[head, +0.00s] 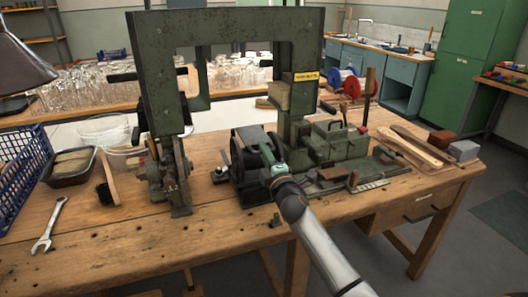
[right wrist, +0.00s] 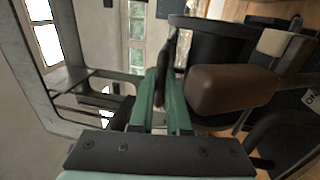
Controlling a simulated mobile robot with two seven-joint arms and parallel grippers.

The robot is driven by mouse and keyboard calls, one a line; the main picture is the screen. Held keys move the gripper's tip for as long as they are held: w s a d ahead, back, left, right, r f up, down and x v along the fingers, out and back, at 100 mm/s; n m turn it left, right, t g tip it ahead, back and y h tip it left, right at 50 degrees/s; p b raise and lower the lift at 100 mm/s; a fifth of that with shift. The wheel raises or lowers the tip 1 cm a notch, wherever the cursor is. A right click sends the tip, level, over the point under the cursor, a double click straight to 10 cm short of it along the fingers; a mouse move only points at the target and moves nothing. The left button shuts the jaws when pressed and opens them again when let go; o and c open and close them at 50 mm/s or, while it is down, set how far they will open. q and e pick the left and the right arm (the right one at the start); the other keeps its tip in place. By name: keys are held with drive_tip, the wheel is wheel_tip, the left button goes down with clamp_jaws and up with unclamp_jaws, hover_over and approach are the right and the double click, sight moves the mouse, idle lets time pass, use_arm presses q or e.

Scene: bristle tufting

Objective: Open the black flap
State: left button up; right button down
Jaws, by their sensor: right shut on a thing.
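The green machine (head: 290,60) stands on the workbench. A black rounded housing (head: 240,160) sits low at its middle, with a dark grey-green plate (head: 252,137) above it. My right gripper (head: 272,158) reaches in from the lower right and is at the front of this housing. In the right wrist view its green fingers (right wrist: 163,98) are closed on a thin dark part (right wrist: 166,72). I cannot tell for sure whether this part belongs to the black flap, whose outline is not clear. My left gripper is not in view.
A brown rounded block (right wrist: 230,90) is close beside the fingers in the right wrist view. A wrench (head: 48,225), a blue crate (head: 20,170) and a black tray (head: 68,167) are at the bench's left. Wooden strips (head: 420,143) lie at the right. The bench front is mostly clear.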

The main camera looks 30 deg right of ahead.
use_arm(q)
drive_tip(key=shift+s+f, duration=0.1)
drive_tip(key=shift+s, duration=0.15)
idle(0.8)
